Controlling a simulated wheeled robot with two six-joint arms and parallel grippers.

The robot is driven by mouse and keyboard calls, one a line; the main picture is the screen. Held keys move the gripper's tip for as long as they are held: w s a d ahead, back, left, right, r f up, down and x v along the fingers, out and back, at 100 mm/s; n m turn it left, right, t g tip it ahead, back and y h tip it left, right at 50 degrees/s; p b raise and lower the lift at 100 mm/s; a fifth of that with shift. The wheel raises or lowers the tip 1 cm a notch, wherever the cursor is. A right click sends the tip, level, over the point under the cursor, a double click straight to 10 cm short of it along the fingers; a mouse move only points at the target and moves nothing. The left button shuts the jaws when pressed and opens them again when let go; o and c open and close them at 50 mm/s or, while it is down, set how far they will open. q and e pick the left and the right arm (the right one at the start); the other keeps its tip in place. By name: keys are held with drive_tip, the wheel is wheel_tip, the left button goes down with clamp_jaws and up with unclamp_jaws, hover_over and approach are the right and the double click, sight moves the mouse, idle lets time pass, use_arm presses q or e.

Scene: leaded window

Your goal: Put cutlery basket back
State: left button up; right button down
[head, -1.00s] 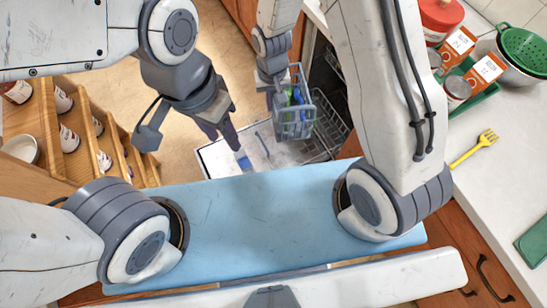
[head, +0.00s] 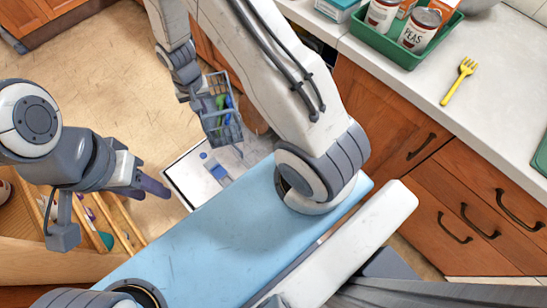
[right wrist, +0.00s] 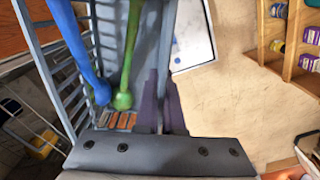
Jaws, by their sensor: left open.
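The cutlery basket (head: 222,128) is grey-blue with slatted sides and hangs in the air from my right gripper (head: 186,94) in the head view. Blue and green handled cutlery stands in it. In the right wrist view, the dark fingers of the right gripper (right wrist: 161,103) close on the wall of the basket (right wrist: 100,20). My left gripper (head: 152,188) is open and empty, left of the door.
A wooden shelf (head: 95,225) stands at the lower left. The counter (head: 425,105) at right bears a green tray (head: 398,50) with cans and a yellow fork (head: 460,80). Wooden drawers (head: 460,215) are below it. The floor (head: 90,85) at left is clear.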

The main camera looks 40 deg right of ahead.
drive_tip(key=w+d+f+m+b, duration=0.1)
drive_tip(key=d+f+m+b, duration=0.3)
drive_tip(key=d+f+b, duration=0.6)
drive_tip(key=d+f+m+b, duration=0.4)
drive_tip(key=d+f+b, duration=0.2)
drive_tip(key=f+b, duration=0.8)
drive_tip(key=w+d+f+m+b, duration=0.1)
drive_tip(key=d+f+m+b, duration=0.6)
drive_tip(key=f, duration=0.8)
drive_tip(key=f+b, duration=0.2)
drive_tip(key=f, duration=0.1)
drive_tip(key=f+n+b, duration=0.1)
drive_tip(key=f+b, duration=0.1)
drive_tip(key=f, duration=0.1)
drive_tip(key=d+f+n+b, duration=0.1)
drive_tip(key=f+b, duration=0.1)
drive_tip(key=f, duration=0.1)
drive_tip(key=shift+f, duration=0.2)
drive_tip(key=shift+d+f, duration=0.1)
drive_tip(key=shift+f, duration=0.05)
drive_tip(key=c, duration=1.5)
unclamp_jaws()
drive_tip(key=o, duration=0.5)
drive_tip(key=shift+c, duration=0.2)
